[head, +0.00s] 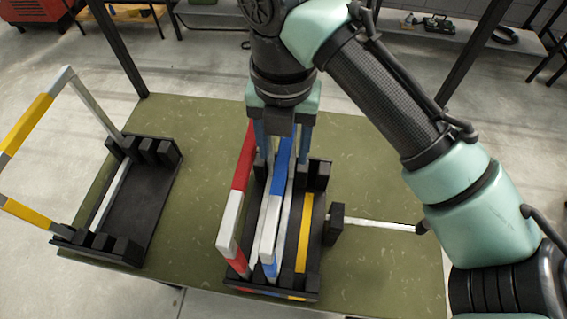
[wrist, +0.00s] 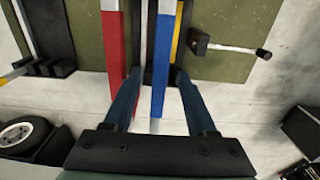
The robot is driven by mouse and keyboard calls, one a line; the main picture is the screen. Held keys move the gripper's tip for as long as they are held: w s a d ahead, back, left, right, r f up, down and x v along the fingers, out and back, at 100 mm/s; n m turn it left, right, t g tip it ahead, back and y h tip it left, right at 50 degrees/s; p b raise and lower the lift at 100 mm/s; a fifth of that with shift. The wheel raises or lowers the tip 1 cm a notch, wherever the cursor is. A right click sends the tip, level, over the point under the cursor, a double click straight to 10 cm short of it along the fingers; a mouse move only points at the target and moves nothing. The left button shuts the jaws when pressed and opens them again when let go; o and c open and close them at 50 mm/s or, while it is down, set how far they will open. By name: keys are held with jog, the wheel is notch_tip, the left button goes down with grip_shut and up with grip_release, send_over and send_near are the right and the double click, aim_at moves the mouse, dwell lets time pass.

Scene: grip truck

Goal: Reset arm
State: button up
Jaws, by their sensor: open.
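My gripper (head: 283,150) is open and points down over the middle black rack (head: 313,255) on the green table. Its two fingers stand on either side of the blue-and-white frame (head: 270,215), with gaps to it, in both views. In the wrist view the gripper (wrist: 158,74) shows the blue bar (wrist: 163,50) between its fingers. The red-and-white frame (head: 236,190) stands in the same rack, just left of the left finger; its red bar (wrist: 113,45) is close to that finger. Whether they touch, I cannot tell. My arm comes down from the upper right.
A second black rack (head: 140,212) at the left holds a yellow-and-white frame (head: 28,122). A yellow strip (head: 304,235) lies in the middle rack. A black block (head: 334,224) with a pale rod (head: 380,226) sits to its right. The green table (head: 205,125) is clear between the racks.

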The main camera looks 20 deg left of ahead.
notch_tip(320, 180, up, 6)
jog(key=shift+r, duration=0.15)
